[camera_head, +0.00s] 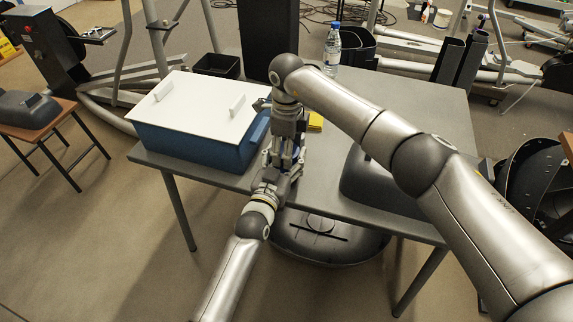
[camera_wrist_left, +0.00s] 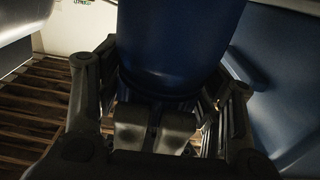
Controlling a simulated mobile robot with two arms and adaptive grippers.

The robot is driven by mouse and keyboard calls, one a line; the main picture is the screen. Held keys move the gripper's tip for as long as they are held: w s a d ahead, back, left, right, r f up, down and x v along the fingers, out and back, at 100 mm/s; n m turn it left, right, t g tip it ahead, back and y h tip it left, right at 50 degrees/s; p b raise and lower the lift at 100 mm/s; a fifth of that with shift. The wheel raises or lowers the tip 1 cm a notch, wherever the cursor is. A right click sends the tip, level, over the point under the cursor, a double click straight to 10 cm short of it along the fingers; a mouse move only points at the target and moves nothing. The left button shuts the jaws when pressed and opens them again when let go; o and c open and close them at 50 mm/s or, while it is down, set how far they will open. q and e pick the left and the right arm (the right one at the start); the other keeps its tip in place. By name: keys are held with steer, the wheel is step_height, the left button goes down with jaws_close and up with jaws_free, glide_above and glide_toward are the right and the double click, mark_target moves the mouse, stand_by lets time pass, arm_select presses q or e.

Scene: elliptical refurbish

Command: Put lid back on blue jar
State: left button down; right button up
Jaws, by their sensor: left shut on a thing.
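In the left wrist view a blue cylindrical body, which looks like the blue jar (camera_wrist_left: 180,40), stands between the fingers of my left gripper (camera_wrist_left: 160,110). The gripper is shut on it. In the head view my left gripper (camera_head: 281,172) is at the table's front edge, beside the right end of the blue box. My right gripper (camera_head: 287,140) comes down from above and meets it there. The two grippers overlap and mostly hide the jar. Whether the right gripper's fingers are open or shut is hidden. I cannot make out the jar's lid.
A blue box (camera_head: 190,148) with a white lid (camera_head: 198,103) fills the table's left side. A yellow object (camera_head: 316,121) lies just behind the grippers. A dark cover (camera_head: 370,190) sits right of them; a water bottle (camera_head: 332,48) stands at the back. The grey table (camera_head: 420,105) is clear at back right.

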steer(key=shift+c, duration=0.7)
steer(key=shift+m, duration=1.7)
steer(key=o, duration=1.1)
steer(key=shift+r, duration=0.1)
